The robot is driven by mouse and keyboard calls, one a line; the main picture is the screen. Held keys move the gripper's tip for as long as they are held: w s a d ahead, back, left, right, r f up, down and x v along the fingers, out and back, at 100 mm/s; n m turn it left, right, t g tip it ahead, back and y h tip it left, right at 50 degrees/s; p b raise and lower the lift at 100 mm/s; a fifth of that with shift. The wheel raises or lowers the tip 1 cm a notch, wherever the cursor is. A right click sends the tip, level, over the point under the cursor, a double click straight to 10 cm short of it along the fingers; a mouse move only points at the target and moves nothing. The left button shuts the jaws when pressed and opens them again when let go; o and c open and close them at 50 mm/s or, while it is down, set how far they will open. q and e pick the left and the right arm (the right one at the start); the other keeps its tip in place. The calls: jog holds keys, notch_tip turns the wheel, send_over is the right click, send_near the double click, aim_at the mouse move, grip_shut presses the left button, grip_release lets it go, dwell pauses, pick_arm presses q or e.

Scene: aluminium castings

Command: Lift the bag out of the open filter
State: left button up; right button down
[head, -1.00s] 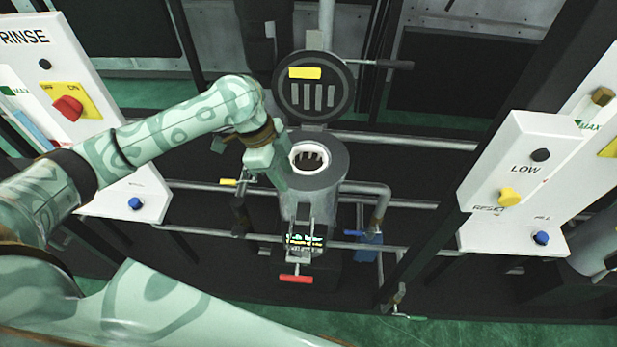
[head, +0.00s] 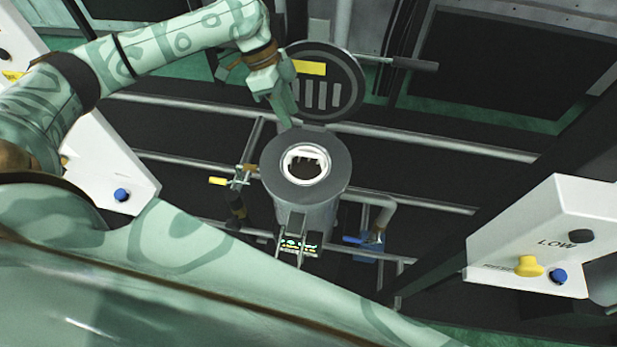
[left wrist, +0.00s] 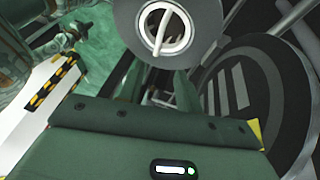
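The open filter (head: 335,178) is an upright grey cylinder in the middle of the head view. The bag (head: 289,172) sits inside it; its white rim lines the mouth and its interior looks dark. In the left wrist view the filter (left wrist: 205,22) is at the top, and a white handle crosses the bag's rim (left wrist: 148,22). The round lid (head: 345,84) is swung up behind the mouth. My left gripper (head: 289,117) is beyond the filter's far rim, in front of the lid, apart from the bag. Its fingers (left wrist: 157,86) are spread and empty. My right gripper is not in view.
A black lid handle (head: 414,65) sticks out to the right. Pipes run left and right behind the filter. A yellow-handled valve (head: 218,181) is at left and a blue one (head: 370,241) at right.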

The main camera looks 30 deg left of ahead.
aim_at(305, 154)
pick_arm(q)
jog(key=x, duration=0.7)
jog(key=shift+f+b, duration=0.3)
jog(key=shift+b, duration=0.1)
jog(key=x, duration=0.5)
jog(key=shift+s+a+f, duration=0.15)
jog(key=shift+s, duration=0.1)
grip_shut()
